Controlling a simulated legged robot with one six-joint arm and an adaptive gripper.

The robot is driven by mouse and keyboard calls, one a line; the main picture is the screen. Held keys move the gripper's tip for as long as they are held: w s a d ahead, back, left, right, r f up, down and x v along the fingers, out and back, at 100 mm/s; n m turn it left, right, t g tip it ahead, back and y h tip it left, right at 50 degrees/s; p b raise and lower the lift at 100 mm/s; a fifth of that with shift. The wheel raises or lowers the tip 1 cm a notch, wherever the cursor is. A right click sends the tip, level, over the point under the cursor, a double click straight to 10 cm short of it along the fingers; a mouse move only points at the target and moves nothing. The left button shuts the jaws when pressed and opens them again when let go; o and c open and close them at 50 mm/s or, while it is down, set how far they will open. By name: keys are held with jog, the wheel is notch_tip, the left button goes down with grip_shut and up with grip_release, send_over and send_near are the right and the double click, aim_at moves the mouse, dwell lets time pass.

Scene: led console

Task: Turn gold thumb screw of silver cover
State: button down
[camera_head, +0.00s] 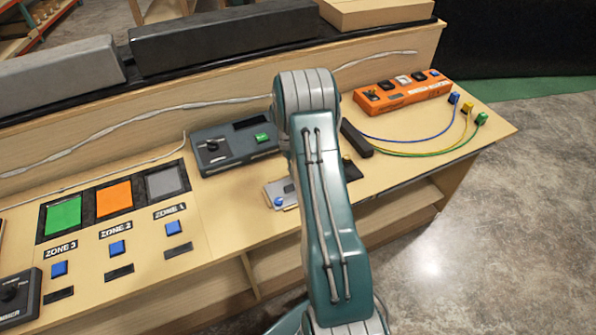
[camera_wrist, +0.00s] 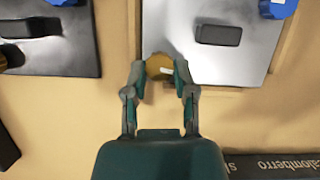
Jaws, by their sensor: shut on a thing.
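The silver cover (camera_wrist: 205,60) is a shiny plate with a black handle (camera_wrist: 218,34), at the upper right of the wrist view. The gold thumb screw (camera_wrist: 158,66) sits at its lower left corner. My gripper (camera_wrist: 160,75) has its two fingers on either side of the screw and is shut on it. A blue knob (camera_wrist: 277,7) shows at the cover's far edge. In the head view, part of the silver cover (camera_head: 291,206) shows left of my arm with a blue knob (camera_head: 278,202); the gold screw and my gripper are hidden behind my arm.
A dark grey box with a green button (camera_head: 262,138) stands behind the cover. An orange box (camera_head: 400,95) with several cables is at the right. A black bar (camera_head: 355,138) lies right of my arm. Zone buttons and coloured panels (camera_head: 114,197) are at the left.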

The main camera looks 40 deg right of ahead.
jog(key=shift+a+f+n+h, duration=0.1)
jog(key=shift+n+h, duration=0.2)
jog(key=shift+n, duration=0.6)
jog(key=c, duration=0.7)
grip_release()
jog(key=v, duration=1.2)
jog(key=shift+w, duration=0.1)
